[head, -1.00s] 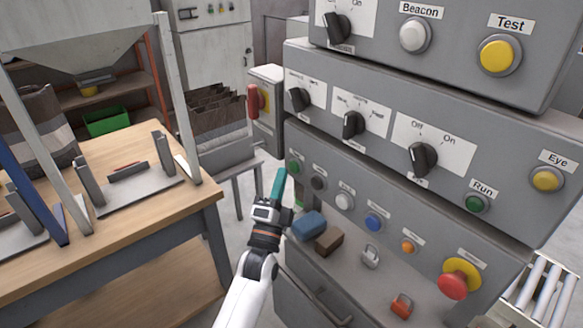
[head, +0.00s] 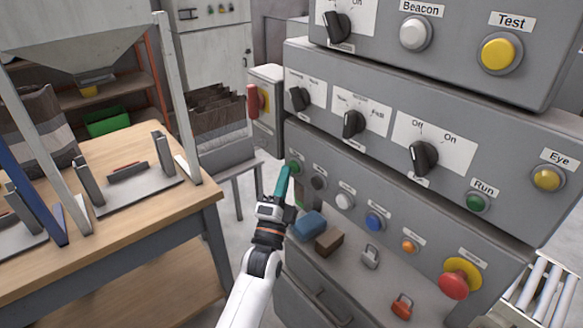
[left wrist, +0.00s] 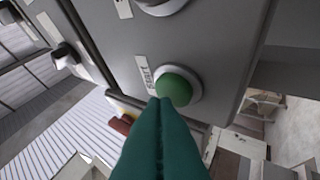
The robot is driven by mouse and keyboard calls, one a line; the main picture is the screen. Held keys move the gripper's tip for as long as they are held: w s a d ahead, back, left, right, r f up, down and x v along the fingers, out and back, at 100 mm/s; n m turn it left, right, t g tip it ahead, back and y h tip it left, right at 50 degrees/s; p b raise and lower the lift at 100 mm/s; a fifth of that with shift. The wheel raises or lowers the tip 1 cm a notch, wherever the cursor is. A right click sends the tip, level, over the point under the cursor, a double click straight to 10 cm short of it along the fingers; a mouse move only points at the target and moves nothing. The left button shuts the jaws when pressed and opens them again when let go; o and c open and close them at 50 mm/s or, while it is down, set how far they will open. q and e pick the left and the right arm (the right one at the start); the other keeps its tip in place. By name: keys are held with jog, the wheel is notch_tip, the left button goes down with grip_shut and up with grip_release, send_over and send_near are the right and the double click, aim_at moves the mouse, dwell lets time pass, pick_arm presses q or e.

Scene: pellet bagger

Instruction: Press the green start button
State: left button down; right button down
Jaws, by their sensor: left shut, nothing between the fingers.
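The green start button (head: 295,166) is at the left end of the lowest button row on the grey console. In the left wrist view the round green button (left wrist: 175,87) sits in a pale ring beside a label that seems to read START. My left gripper (head: 284,170) has teal fingers, pressed together with nothing between them. In the left wrist view its fingertips (left wrist: 164,102) overlap the lower edge of the button; I cannot tell whether they touch it. My right gripper is in neither view.
A dark button (head: 318,183) and a white button (head: 344,201) are close by in the same row. A blue block (head: 309,224) and a brown block (head: 329,240) lie on the ledge below. A red emergency button (head: 454,284) is at the right; a wooden table (head: 110,235) stands left.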

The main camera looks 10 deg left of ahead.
pick_arm(q)
jog(key=shift+w+d, duration=0.15)
jog(key=shift+w, duration=0.05)
dwell(0.3)
jog(key=shift+s, duration=0.1)
jog(key=shift+s+a+p, duration=0.35)
jog(key=shift+s+a, duration=0.15)
jog(key=shift+s, duration=0.05)
jog(key=s+a+p, duration=0.1)
jog(key=s+a, duration=0.1)
jog(key=s+a+p, duration=0.1)
jog(key=s+p, duration=0.1)
jog(key=shift+s+a, duration=0.35)
dwell(0.4)
